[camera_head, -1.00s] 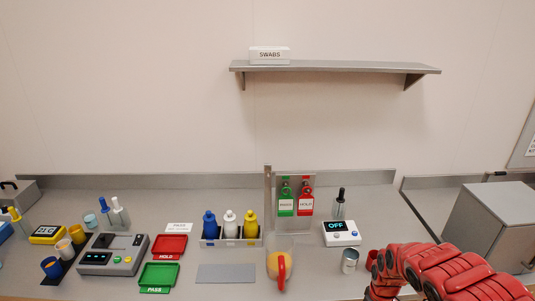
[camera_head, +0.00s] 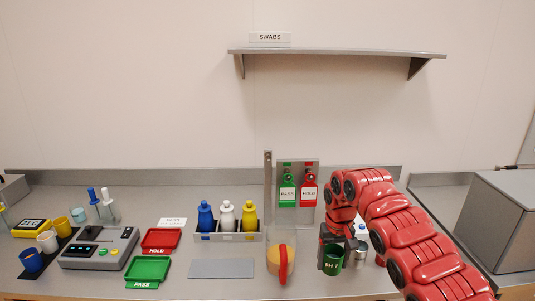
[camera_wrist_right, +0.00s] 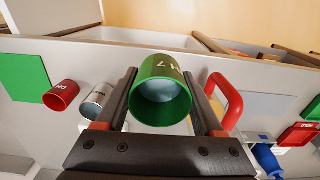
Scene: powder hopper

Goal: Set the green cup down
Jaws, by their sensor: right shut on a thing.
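The green cup (camera_head: 331,260), marked PH 7, is at the right front of the bench in the head view, just right of the clear pitcher. My right gripper (camera_head: 333,244) is shut on it. In the wrist view the green cup (camera_wrist_right: 160,92) sits between the two fingers of my right gripper (camera_wrist_right: 162,105), with its open mouth facing the camera. The cup looks roughly upright in the head view. I cannot tell whether its base touches the bench. My left gripper is not in view.
A metal cup (camera_head: 355,254) stands close right of the green cup. The pitcher with the red handle (camera_head: 283,265) is close on the left. A red cup (camera_wrist_right: 60,95) shows in the wrist view. A bare grey mat (camera_head: 222,268) lies further left.

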